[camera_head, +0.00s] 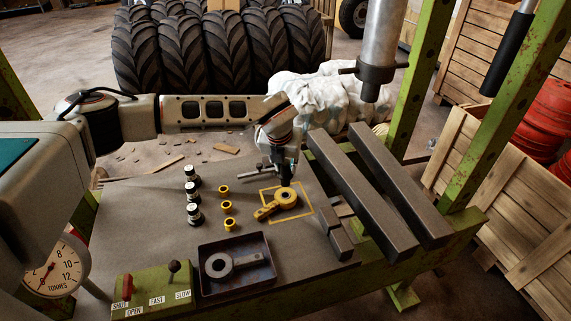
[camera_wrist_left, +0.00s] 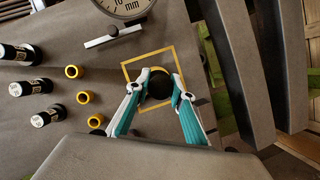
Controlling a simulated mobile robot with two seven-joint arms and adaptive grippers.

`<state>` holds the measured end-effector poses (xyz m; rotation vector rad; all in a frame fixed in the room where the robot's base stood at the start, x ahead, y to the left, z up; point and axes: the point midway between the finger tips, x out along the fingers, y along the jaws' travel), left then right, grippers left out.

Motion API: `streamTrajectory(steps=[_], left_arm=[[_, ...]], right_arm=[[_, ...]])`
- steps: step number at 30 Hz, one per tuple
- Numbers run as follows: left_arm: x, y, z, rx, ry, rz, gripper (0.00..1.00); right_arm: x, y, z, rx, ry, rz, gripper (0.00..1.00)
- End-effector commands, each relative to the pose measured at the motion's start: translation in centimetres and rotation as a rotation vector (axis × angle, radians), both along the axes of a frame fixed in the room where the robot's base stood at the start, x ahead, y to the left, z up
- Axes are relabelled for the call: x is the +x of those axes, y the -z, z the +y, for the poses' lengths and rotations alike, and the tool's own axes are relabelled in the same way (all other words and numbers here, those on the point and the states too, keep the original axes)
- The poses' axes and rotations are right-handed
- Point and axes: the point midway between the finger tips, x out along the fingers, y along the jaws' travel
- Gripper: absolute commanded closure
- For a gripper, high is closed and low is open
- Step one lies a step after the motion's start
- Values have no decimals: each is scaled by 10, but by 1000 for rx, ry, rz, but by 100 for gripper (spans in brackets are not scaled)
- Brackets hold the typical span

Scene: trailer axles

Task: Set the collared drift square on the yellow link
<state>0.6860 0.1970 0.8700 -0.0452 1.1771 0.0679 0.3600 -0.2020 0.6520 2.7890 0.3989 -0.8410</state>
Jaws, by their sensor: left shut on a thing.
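The yellow link (camera_head: 264,213) lies flat inside a yellow square outline on the bench, its ring end toward the back right. My left gripper (camera_head: 286,172) points down over that ring end. It is shut on a dark round drift, which shows between the fingertips (camera_wrist_left: 158,88) in the left wrist view as a dark disc (camera_wrist_left: 158,84). Its lower end is close over the ring; I cannot tell whether it touches or how square it stands. Its collar cannot be made out. The link is mostly hidden in the wrist view. My right gripper is not in view.
Several black-and-silver cylinders (camera_head: 193,191) and yellow rings (camera_head: 228,207) stand left of the link. A dark tray (camera_head: 262,242) holds a grey link. Two steel beams (camera_head: 388,195) lie to the right, under a press ram (camera_head: 375,75). A lever box (camera_head: 155,290) is at front left.

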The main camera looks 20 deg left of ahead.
Motion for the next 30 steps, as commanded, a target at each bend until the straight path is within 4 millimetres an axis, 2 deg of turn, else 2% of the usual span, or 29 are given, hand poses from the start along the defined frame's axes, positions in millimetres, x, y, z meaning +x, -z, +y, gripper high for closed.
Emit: streamTrajectory(steps=[18,30], left_arm=[[1,40,-1,-1,0,-2,100],[1,44,-1,-2,1,-3,100]], right_arm=[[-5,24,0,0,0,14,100],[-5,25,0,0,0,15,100]])
